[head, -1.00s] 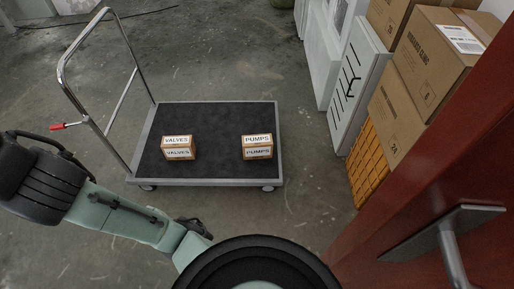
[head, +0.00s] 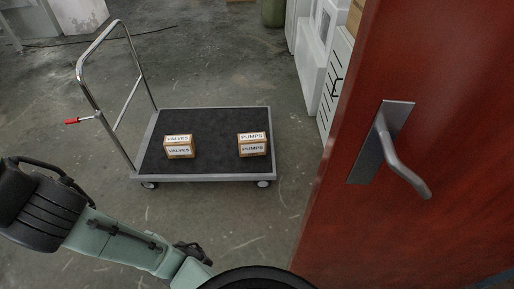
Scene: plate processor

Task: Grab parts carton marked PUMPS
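The PUMPS carton (head: 252,144) is a small brown box with white labels on its top and front. It sits on the right part of the dark deck of a platform cart (head: 210,115). The VALVES carton (head: 179,147), of similar look, sits on the left part of the same deck, with bare deck between the two. My arm crosses the lower left of the head view, well in front of the cart. My gripper's fingers cannot be made out in this view.
A red-brown door (head: 420,70) with a metal lever handle (head: 400,160) fills the right side, close to me. White cabinets (head: 318,60) stand behind it. The cart's chrome push handle (head: 98,95) rises at its left. Concrete floor around the cart is clear.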

